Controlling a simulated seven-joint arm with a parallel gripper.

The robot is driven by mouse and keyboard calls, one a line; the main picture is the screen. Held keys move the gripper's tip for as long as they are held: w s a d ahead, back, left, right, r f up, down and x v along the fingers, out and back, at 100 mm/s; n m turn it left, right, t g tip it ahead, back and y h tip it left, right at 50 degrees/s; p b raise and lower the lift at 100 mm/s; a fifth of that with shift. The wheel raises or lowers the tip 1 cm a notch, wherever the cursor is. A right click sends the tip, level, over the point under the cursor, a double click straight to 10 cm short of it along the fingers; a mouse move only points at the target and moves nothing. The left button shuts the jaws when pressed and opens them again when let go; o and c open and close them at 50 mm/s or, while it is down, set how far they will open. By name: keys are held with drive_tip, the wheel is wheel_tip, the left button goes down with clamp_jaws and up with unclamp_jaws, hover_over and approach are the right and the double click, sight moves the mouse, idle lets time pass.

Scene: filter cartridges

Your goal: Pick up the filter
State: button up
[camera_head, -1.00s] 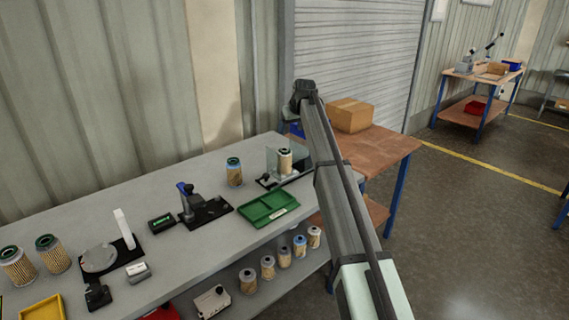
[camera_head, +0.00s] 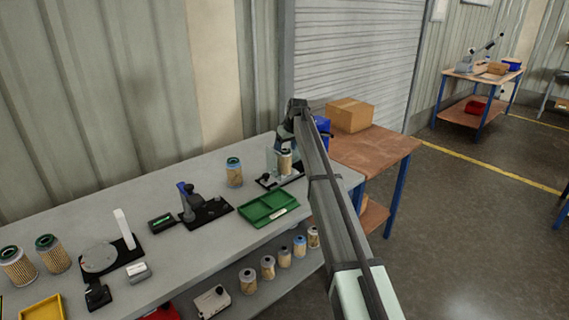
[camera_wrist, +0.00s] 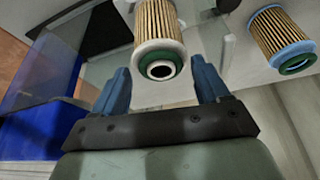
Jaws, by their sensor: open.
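A filter (camera_head: 284,163) with pleated tan sides stands in a fixture at the right end of the grey bench. In the wrist view the same filter (camera_wrist: 160,22) shows a pale end ring with a green ring around a dark hole. My gripper (camera_wrist: 163,78) is open, with one blue-grey finger to each side of the filter's end. In the head view my gripper (camera_head: 284,138) is just above the filter. I cannot tell whether the fingers touch it. A second filter (camera_head: 234,173) stands to the left; it also shows in the wrist view (camera_wrist: 282,36), with a blue rim.
The fixture has a black base (camera_head: 266,182) and a clear panel (camera_wrist: 70,50) near my gripper. A green tray (camera_head: 268,207) lies in front. A blue bin (camera_head: 322,125) and cardboard box (camera_head: 350,115) are behind right. A black-based device (camera_head: 205,211) stands left.

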sight(284, 161)
drive_tip(key=shift+s+x, duration=0.2)
drive_tip(key=shift+x, duration=2.4)
drive_tip(key=shift+f, duration=0.1)
drive_tip(key=shift+c, duration=0.4)
drive_tip(key=c, duration=0.6)
